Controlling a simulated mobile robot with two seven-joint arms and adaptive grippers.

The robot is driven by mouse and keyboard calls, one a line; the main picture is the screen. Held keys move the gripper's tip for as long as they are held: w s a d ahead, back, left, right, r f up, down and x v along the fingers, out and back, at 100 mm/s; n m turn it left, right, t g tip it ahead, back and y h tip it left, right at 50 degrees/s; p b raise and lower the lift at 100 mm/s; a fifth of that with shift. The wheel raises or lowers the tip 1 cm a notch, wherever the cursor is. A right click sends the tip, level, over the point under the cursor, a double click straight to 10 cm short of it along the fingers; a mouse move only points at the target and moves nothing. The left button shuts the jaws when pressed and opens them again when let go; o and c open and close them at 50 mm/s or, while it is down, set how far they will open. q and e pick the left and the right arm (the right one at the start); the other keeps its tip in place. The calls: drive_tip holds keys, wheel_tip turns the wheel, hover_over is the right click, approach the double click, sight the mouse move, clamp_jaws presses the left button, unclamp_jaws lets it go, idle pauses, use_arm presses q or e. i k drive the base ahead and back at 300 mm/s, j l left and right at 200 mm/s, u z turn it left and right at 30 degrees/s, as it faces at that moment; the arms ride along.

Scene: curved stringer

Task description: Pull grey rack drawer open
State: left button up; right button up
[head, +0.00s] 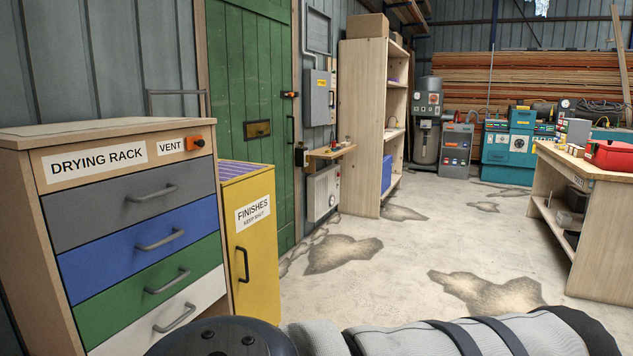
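The drying rack (28,160) is a wooden cabinet at the left of the head view, with a "DRYING RACK" label on its top panel. Its grey drawer (95,209) is the top one of the stack and looks shut, with a grey bar handle (152,192) at its middle right. Below it are a blue drawer (110,258), a green drawer (125,293) and a white drawer (135,333), which also look shut. Neither gripper shows in the head view. Part of my own arm crosses the bottom edge.
A yellow "FINISHES" cabinet (257,265) stands directly right of the rack. A green door (250,80) is behind it. A wooden workbench (600,240) with a red toolbox (610,155) is at the right. The stained concrete floor (400,255) between is open.

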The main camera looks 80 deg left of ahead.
sight(74, 216)
drive_tip(key=u, duration=3.45)
